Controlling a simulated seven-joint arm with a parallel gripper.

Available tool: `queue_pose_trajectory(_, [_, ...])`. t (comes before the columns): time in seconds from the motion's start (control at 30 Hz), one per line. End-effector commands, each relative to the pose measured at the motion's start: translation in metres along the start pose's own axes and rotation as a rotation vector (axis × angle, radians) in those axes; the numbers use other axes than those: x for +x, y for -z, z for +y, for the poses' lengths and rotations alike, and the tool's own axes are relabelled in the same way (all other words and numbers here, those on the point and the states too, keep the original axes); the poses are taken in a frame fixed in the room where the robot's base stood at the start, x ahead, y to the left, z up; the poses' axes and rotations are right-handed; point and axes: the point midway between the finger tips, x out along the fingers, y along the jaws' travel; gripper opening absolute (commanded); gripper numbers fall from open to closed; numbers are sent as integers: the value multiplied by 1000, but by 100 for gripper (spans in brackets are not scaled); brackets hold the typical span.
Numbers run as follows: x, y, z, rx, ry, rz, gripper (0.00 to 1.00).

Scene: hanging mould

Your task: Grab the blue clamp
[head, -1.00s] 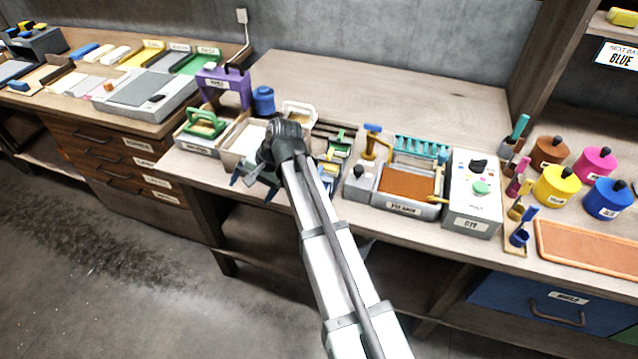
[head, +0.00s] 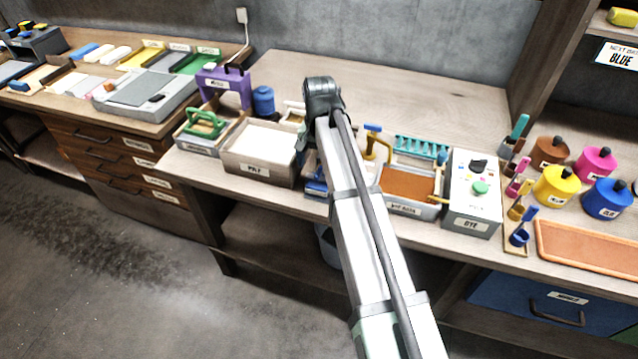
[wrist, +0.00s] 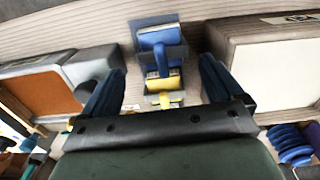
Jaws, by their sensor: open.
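A blue piece (wrist: 158,38), which looks like the blue clamp, lies between two bins in the wrist view, with a blue-and-yellow piece (wrist: 163,78) and a yellow one (wrist: 165,100) in line below it. In the head view some blue (head: 315,187) shows just left of my arm; the rest is hidden by the arm. My gripper (wrist: 161,68) is open and empty above this row, one finger on either side of it. The blue piece lies just beyond the fingertips in the picture. Contact cannot be told. In the head view the fingers are mostly hidden.
The pulp bin (head: 258,171) stands left of the row and the brown-filled vat (head: 405,208) right of it, leaving a narrow gap. A yellow post with a blue top (head: 373,128) stands close right of my arm. The bench behind (head: 430,95) is clear.

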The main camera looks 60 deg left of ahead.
Motion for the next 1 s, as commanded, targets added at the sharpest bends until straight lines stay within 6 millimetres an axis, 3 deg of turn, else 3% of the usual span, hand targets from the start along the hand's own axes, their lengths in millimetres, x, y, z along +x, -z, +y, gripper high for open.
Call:
queue_pose_trajectory(0.1, [13,0,0,0,0,-1,94])
queue_pose_trajectory(0.43, [27,1,-1,0,1,-1,94])
queue_pose_trajectory(0.73, [64,2,-2,0,0,-2,94])
queue_pose_trajectory(1.0, [70,2,-2,0,1,0,94])
